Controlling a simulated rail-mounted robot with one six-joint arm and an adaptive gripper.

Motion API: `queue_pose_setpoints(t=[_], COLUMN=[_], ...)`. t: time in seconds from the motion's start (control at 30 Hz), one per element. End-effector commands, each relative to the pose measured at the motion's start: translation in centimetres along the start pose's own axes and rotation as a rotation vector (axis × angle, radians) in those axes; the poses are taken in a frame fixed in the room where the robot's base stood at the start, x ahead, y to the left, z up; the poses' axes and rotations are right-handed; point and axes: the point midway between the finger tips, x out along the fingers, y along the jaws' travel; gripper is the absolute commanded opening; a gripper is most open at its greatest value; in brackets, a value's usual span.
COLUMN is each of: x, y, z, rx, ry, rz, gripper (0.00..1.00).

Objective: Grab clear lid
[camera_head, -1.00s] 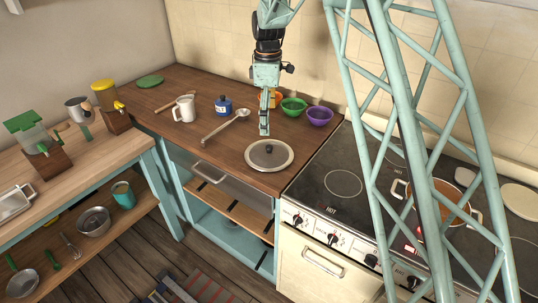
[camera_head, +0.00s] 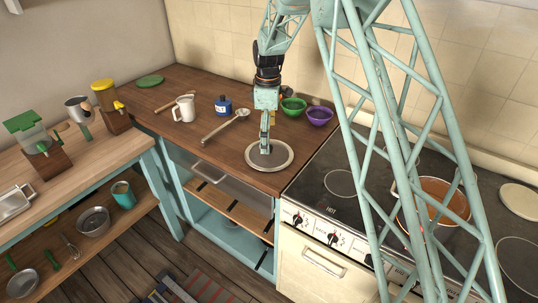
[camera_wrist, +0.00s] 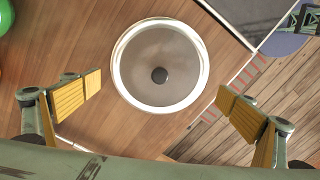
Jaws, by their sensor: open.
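The clear lid (camera_head: 280,157) lies flat on the wooden counter close to the stove, a round see-through disc with a pale metal rim. In the wrist view the lid (camera_wrist: 140,70) shows whole, with a dark round knob (camera_wrist: 159,75) at its middle. My gripper (camera_head: 265,150) points down over the lid and hides its knob in the head view. In the wrist view my gripper (camera_wrist: 160,95) is open, with its two yellow-padded fingers wide apart and nothing between them. The fingers look above the lid, apart from it.
On the counter (camera_head: 232,151) a ladle (camera_head: 222,128) lies left of the lid. A blue jar (camera_head: 223,106), a white mug (camera_head: 184,109), a green bowl (camera_head: 293,107) and a purple bowl (camera_head: 319,115) stand farther back. The stove (camera_head: 335,200) with a pot (camera_head: 440,200) is at right.

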Motion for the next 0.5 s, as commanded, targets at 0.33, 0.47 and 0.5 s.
queue_pose_setpoints(t=[0.33,0.47,0.5], x=[0.3,1.1,1.5], y=[0.0,0.0,0.0], z=[0.0,0.1,0.2], rx=[0.000,0.000,0.000], ry=[0.000,-0.001,-0.001], rz=[-0.001,-0.002,-0.001], gripper=[1.00,1.00,1.00])
